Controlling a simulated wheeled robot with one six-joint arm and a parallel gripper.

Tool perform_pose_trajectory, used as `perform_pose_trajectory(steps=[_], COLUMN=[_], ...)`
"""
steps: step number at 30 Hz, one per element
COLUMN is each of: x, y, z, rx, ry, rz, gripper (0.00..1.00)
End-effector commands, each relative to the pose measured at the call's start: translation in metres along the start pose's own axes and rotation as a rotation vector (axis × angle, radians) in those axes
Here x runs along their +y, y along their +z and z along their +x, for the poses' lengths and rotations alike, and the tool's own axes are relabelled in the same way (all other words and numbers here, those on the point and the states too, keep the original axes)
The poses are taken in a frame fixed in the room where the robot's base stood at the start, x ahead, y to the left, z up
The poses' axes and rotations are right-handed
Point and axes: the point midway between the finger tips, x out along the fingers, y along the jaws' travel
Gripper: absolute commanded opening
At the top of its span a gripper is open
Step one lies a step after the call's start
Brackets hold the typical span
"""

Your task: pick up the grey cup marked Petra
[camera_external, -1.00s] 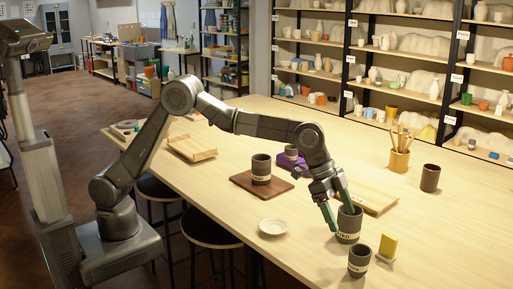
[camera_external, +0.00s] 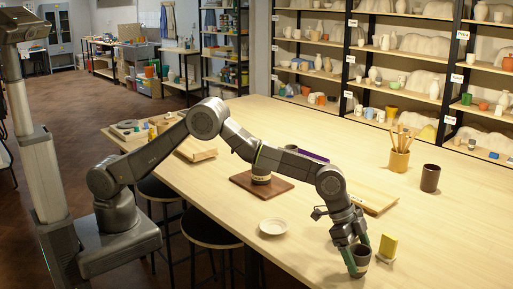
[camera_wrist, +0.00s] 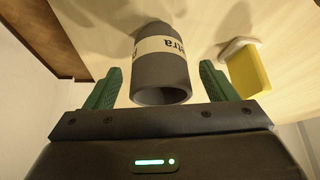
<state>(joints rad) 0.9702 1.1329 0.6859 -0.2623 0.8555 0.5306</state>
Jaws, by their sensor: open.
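The grey cup marked Petra (camera_wrist: 160,77) lies between my open fingers in the wrist view. My gripper (camera_external: 358,262) points down with a green finger on each side of the cup. In the wrist view my gripper (camera_wrist: 160,86) shows a gap between each finger and the cup.
A yellow sponge (camera_external: 388,245) on a small white dish stands just right of the cup. A white saucer (camera_external: 273,227) lies to the left. A dark board (camera_external: 240,181) bears another banded cup. A dark brown cup (camera_external: 430,178) and a tool pot (camera_external: 399,160) stand farther back.

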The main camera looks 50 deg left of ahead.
Motion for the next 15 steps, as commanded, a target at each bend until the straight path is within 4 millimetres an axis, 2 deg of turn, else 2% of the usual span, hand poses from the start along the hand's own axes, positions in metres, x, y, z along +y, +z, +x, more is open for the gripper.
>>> perform_pose_trajectory(steps=[4, 11, 15], x=[0.0003, 0.0001, 0.0001], y=[-0.0003, 0.0001, 0.0001], z=[0.0088, 0.0100, 0.0098], rx=[0.001, 0.001, 0.001], ry=[0.000, 0.000, 0.000], rz=[0.000, 0.000, -0.001], gripper=[0.78, 0.78, 0.51])
